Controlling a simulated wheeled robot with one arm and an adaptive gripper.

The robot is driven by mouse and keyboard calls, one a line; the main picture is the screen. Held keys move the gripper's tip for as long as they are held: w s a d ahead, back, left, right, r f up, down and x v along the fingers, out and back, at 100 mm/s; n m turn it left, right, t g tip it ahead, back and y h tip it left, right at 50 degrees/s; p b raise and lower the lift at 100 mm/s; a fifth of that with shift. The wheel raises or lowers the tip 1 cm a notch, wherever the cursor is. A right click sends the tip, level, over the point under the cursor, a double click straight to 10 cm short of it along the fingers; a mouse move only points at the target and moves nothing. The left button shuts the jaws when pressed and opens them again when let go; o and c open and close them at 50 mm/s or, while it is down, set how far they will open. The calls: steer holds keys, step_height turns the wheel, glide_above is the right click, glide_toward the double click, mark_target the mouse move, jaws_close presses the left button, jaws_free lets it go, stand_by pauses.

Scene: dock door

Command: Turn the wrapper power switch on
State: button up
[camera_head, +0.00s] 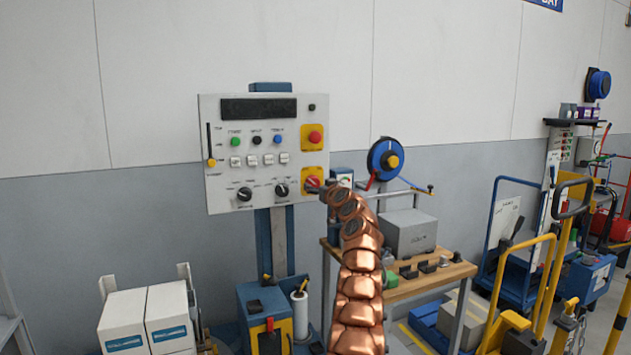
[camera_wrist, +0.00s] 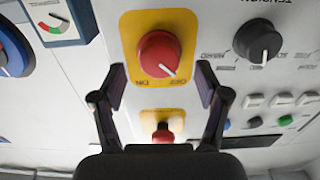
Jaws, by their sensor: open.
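The wrapper control panel (camera_head: 225,108) is a white box on a post. Its power switch is a red rotary knob (camera_head: 312,183) on a yellow plate at the panel's lower right. In the wrist view, where the panel appears upside down, the knob (camera_wrist: 159,53) has a white pointer aimed toward the OFF label, away from ON. My gripper (camera_wrist: 161,78) is open, with a dark finger on each side of the knob's plate. I see no finger touching the knob. In the head view my copper arm reaches the panel from below and hides most of the gripper.
A red emergency button (camera_head: 315,138) on another yellow plate sits above the switch and also shows in the wrist view (camera_wrist: 163,133). A black dial (camera_head: 281,190) is left of the switch. A workbench (camera_head: 440,278) with a grey box stands right of the panel.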

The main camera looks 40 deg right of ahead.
mark_target(314, 183)
steer(key=shift+r+p+x, duration=0.2)
steer(key=shift+p+x, duration=0.75)
steer(key=shift+p, duration=1.1)
steer(key=shift+w+d+f+p, duration=0.15)
steer(key=shift+w+f+p, duration=0.15)
steer(key=shift+p, duration=0.65)
steer(key=shift+w, duration=0.1)
steer(key=shift+c, duration=0.3)
steer(key=c, duration=1.1)
